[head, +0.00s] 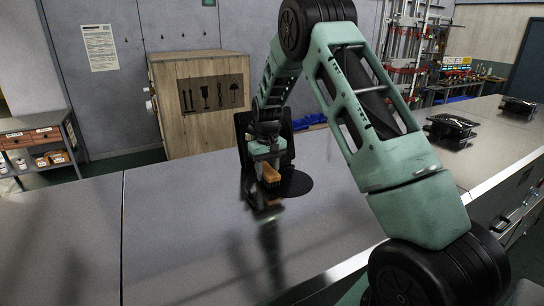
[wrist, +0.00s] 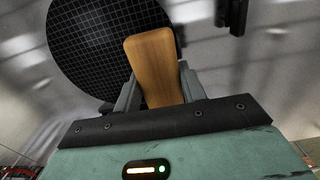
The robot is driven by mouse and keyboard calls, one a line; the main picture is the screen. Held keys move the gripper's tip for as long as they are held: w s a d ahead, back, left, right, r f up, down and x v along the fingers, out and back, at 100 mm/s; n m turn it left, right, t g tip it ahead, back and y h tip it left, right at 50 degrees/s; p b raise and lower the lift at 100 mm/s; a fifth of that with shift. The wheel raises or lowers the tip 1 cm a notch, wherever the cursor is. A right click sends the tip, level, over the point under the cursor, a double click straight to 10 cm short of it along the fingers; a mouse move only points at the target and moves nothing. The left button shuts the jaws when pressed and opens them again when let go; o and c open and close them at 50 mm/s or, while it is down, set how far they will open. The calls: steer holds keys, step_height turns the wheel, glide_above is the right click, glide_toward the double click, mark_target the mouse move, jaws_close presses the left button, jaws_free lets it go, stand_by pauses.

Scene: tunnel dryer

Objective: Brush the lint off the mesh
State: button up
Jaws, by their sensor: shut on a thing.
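My gripper (head: 268,168) is shut on a brush (head: 271,178) with an orange-brown wooden handle, held over the grey counter. In the wrist view the brush handle (wrist: 152,62) stands between the two grey fingers of my gripper (wrist: 158,88). The brush's lower end is blurred in the head view and hidden in the wrist view. The mesh (wrist: 95,45) is a round black disc with a fine grid, behind and left of the handle. In the head view the mesh (head: 299,184) shows as a dark disc just right of the brush. I cannot make out lint, or whether the brush touches the mesh.
The grey counter (head: 180,225) is clear on the left and in front. Black devices (head: 452,128) stand farther along it at right. A wooden crate (head: 200,105) stands behind the counter. A shelf (head: 38,145) with small boxes is at far left.

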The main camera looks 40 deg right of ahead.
step_height(320, 180, up, 2)
steer(key=shift+d+r, duration=0.1)
steer(key=shift+d, duration=0.05)
steer(key=shift+r+p, duration=1.65)
steer(key=shift+r, duration=0.85)
